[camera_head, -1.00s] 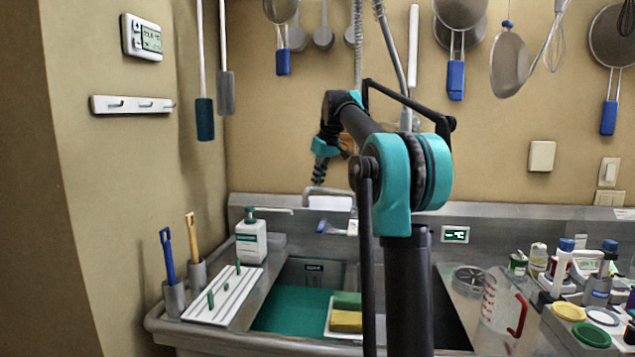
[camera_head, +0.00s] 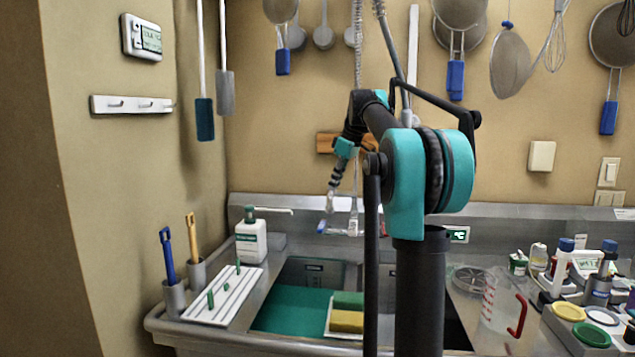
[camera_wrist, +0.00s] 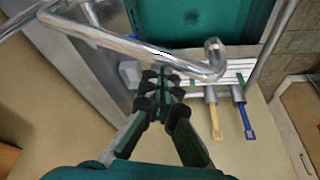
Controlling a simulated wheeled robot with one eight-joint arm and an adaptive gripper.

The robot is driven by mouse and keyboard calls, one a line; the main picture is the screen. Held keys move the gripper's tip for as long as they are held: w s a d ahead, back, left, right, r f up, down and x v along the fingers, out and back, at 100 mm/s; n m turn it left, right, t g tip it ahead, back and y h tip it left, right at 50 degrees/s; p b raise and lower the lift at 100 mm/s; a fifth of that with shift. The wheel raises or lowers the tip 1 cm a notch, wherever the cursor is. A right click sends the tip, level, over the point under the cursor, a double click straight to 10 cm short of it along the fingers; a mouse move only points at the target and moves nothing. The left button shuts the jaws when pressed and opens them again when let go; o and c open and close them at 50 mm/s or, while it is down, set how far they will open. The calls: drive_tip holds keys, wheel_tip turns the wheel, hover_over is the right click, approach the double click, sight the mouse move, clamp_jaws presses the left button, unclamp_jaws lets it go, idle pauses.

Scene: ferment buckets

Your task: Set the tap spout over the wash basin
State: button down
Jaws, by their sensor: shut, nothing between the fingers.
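The chrome tap spout (camera_head: 353,207) stands at the back of the sink and points roughly toward me in the head view. In the wrist view the spout (camera_wrist: 150,52) crosses the picture to a bent tip. My gripper (camera_head: 330,207) is shut and empty, just left of the spout; in the wrist view its fingertips (camera_wrist: 163,82) are close beside the tube. I cannot tell whether they touch. The left basin (camera_head: 290,309) has a green floor. The right basin is mostly hidden behind my arm. No readable label tells me which is the wash basin.
A soap bottle (camera_head: 251,238), a white rack (camera_head: 222,296) and two brushes, blue (camera_head: 168,256) and yellow (camera_head: 192,238), stand at left. Sponges (camera_head: 347,320) sit by the left basin. A clear jug (camera_head: 502,311) stands at right. Utensils hang above.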

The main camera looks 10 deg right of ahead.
drive_tip(key=shift+s+d, duration=0.4)
drive_tip(key=shift+d, duration=0.35)
drive_tip(key=shift+s+d, duration=0.45)
drive_tip(key=shift+d, duration=0.25)
drive_tip(key=shift+s+d, duration=0.4)
drive_tip(key=shift+d, duration=0.35)
